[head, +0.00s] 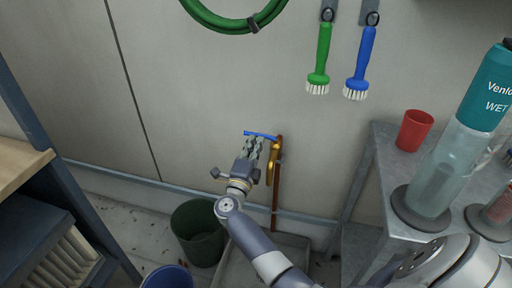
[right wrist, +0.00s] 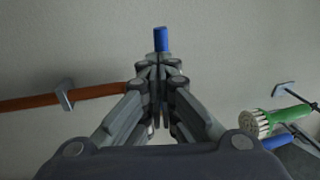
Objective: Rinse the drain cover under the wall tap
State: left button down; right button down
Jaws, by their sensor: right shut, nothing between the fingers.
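The brass wall tap (head: 274,158) is on the back wall, with a blue lever handle (head: 261,135) on top. My right gripper (head: 256,143) is at the tap, its fingertips just below or against the lever; I cannot tell if they touch. In the right wrist view its fingers (right wrist: 158,70) are shut with nothing between them, and the blue lever end (right wrist: 161,39) shows just beyond the tips. Most of the tap is hidden there by the fingers. I see no drain cover in either view. My left gripper is not in view.
A dark green bucket (head: 200,235) and a blue bucket (head: 167,279) stand left. A metal table (head: 381,158) with a red cup (head: 414,131) is right. Green and blue brushes (head: 322,55) hang above.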

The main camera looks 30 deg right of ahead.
jog(key=shift+s, duration=0.1)
jog(key=v, duration=1.2)
